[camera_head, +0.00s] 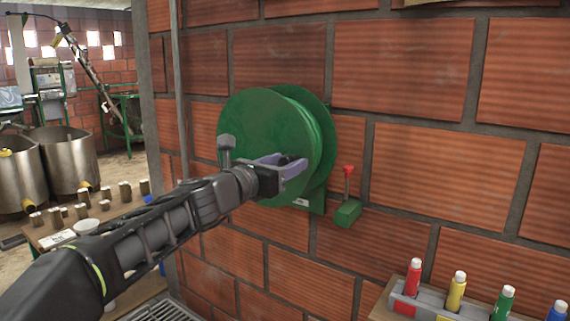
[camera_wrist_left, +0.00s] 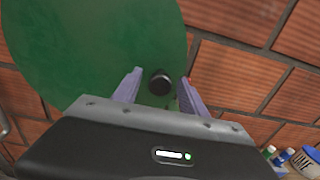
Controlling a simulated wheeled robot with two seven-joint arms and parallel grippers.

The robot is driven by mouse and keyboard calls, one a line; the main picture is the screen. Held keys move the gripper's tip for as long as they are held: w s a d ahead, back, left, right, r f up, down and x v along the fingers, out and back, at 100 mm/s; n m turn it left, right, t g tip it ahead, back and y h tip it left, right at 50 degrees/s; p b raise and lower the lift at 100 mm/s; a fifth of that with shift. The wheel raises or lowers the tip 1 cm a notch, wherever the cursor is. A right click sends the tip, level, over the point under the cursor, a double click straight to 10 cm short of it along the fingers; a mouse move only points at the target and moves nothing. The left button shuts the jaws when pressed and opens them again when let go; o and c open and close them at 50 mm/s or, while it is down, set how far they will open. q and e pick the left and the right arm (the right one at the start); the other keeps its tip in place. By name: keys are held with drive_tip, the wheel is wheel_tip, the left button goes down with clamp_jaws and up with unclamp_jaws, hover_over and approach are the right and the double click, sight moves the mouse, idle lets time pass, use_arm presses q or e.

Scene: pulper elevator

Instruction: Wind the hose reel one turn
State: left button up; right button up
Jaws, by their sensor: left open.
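The green hose reel (camera_head: 268,128) is mounted on the brick wall, and its round face fills the upper left of the left wrist view (camera_wrist_left: 90,50). My left gripper (camera_head: 294,166) is open in front of the lower right part of the reel. In the left wrist view a dark round knob (camera_wrist_left: 160,82) shows between the two purple fingers (camera_wrist_left: 158,92), with a gap on both sides. In the head view the fingers largely hide this knob. My right gripper is not in view.
A green box with a red-topped lever (camera_head: 348,212) is on the wall right of the reel. Several coloured bottles (camera_head: 455,290) stand in a holder at lower right. A table with small cups (camera_head: 90,225) and metal tanks (camera_head: 65,160) are at left.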

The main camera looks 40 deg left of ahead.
use_arm(q)
drive_tip(key=shift+c, duration=0.4)
clamp_jaws()
idle(0.9)
